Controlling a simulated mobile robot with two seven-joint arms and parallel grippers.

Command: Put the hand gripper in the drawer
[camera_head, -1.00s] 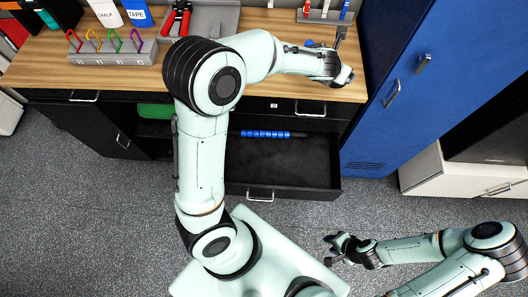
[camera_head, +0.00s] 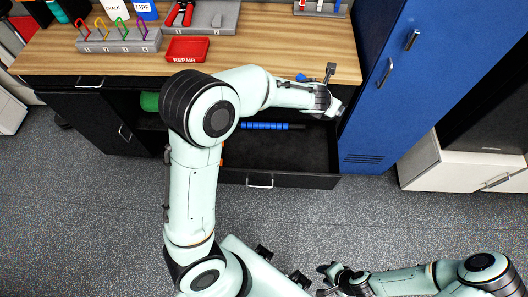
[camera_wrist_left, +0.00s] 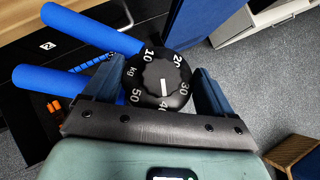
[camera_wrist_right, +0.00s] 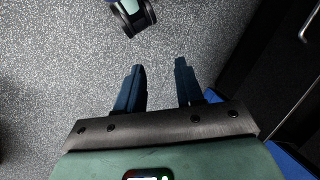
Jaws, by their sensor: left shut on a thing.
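The hand gripper (camera_wrist_left: 160,82) has two blue handles and a black dial marked in kg. My left gripper (camera_wrist_left: 158,92) is shut on it at the dial end, and the handles point away to the upper left. In the head view my left gripper (camera_head: 326,98) is above the drawer's back right part; a blue handle tip shows beside it, the rest mostly hidden. The black drawer (camera_head: 262,181) is pulled open, with a blue roller (camera_head: 265,126) inside. My right gripper (camera_head: 335,281) is low at the front right; the right wrist view shows its fingers (camera_wrist_right: 160,85) apart and empty.
The wooden worktop (camera_head: 260,50) above the drawer holds a red REPAIR tray (camera_head: 187,49), a grey rack with coloured clips (camera_head: 118,40) and grey trays. A blue locker (camera_head: 395,85) stands close on the right. The drawer's front right floor is clear.

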